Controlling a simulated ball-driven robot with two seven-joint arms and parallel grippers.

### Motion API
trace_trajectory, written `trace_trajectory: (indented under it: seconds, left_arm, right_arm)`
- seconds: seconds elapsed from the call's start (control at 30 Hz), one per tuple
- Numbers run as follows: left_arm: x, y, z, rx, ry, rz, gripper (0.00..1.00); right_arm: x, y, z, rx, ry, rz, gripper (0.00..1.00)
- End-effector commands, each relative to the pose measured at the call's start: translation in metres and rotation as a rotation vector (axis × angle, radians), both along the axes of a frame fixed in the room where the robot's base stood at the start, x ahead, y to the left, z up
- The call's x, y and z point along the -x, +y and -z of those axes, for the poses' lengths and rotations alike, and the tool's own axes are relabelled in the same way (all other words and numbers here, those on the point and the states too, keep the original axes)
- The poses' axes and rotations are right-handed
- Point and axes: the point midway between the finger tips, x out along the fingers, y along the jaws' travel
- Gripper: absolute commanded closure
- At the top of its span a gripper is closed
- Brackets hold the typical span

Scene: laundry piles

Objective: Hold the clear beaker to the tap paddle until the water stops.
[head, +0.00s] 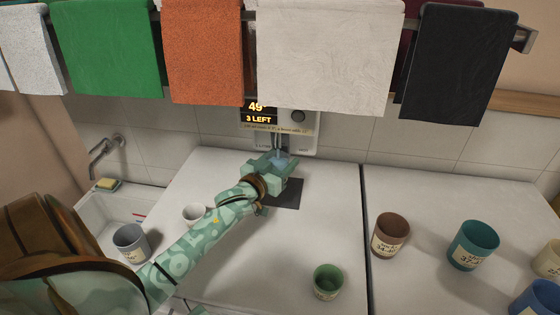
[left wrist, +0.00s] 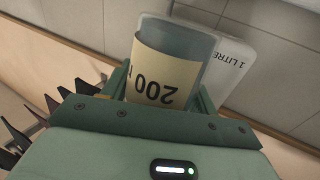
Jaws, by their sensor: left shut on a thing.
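My left gripper (head: 274,168) is shut on the clear beaker (head: 281,158), at the foot of the wall-mounted water dispenser (head: 308,140). In the left wrist view the beaker (left wrist: 180,50) sits between the fingers, with a cream label reading 200. In the head view the gripper hides most of it, and a pale blue patch shows at the beaker under the dispenser. Whether it touches the tap paddle is hidden. The display (head: 259,112) reads 49 and "3 LEFT". My right gripper is not in view.
A dark mat (head: 288,194) lies below the gripper. Towels (head: 330,50) hang above. A sink (head: 110,205) is at left.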

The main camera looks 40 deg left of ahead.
Motion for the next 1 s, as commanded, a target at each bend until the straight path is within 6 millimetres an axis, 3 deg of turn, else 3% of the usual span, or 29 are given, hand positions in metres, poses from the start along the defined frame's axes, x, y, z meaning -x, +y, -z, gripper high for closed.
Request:
trace_trajectory:
  seconds: [0.33, 1.0]
  left_arm:
    - [0.003, -0.002, -0.002, 0.001, -0.002, 0.001, 0.63]
    - [0.042, -0.023, -0.002, 0.001, -0.002, 0.0, 0.63]
  right_arm:
    - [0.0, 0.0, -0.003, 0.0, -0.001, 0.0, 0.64]
    - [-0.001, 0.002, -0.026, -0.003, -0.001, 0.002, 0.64]
